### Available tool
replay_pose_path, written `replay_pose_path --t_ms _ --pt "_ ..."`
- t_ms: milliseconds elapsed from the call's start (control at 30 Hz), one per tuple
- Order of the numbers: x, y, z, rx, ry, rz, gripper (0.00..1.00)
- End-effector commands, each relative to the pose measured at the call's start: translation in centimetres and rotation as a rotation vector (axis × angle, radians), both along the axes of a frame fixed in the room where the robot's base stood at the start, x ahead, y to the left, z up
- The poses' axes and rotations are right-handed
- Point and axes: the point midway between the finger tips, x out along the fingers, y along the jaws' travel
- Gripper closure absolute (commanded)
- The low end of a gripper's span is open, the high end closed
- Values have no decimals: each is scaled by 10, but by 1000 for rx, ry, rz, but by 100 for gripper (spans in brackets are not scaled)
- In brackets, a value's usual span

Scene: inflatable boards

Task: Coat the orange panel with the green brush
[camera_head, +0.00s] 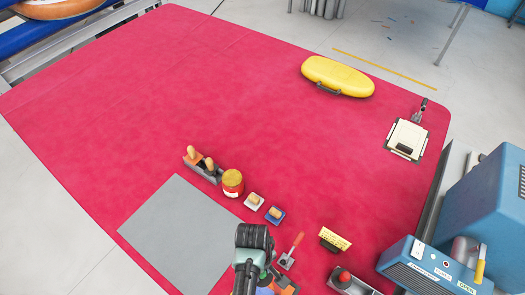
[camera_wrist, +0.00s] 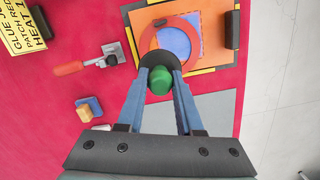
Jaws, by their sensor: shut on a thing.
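The green brush (camera_wrist: 160,80) shows in the wrist view as a round green knob above a dark round base. My gripper (camera_wrist: 160,82) is shut on the knob, with one blue finger on each side. The orange panel (camera_wrist: 211,30) lies under and beyond the brush. A blue patch (camera_wrist: 176,41) and a red ring (camera_wrist: 149,36) lie on it. The dark base overlaps the panel's near edge in the picture; I cannot tell whether it touches. In the head view, my arm partly hides the panel (camera_head: 284,284), and the brush cannot be made out.
A grey mat (camera_head: 185,235) lies left of my arm on the red table. A plane (camera_head: 203,165), a jar (camera_head: 232,184), two small blocks, a red-handled tool (camera_head: 293,248) and a yellow sign (camera_head: 335,238) stand nearby. A blue machine (camera_head: 430,268) stands right. The table's far middle is clear.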

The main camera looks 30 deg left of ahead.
Motion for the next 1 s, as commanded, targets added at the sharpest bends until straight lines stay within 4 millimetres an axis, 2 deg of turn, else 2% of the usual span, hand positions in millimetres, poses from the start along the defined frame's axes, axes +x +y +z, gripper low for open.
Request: replay_pose_path --t_ms 33,300,1000 --pt "1 1 10 0 0 0 100" --pt "3 4 31 1 -1 -3 100" --pt "9 2 29 1 -3 -29 100"
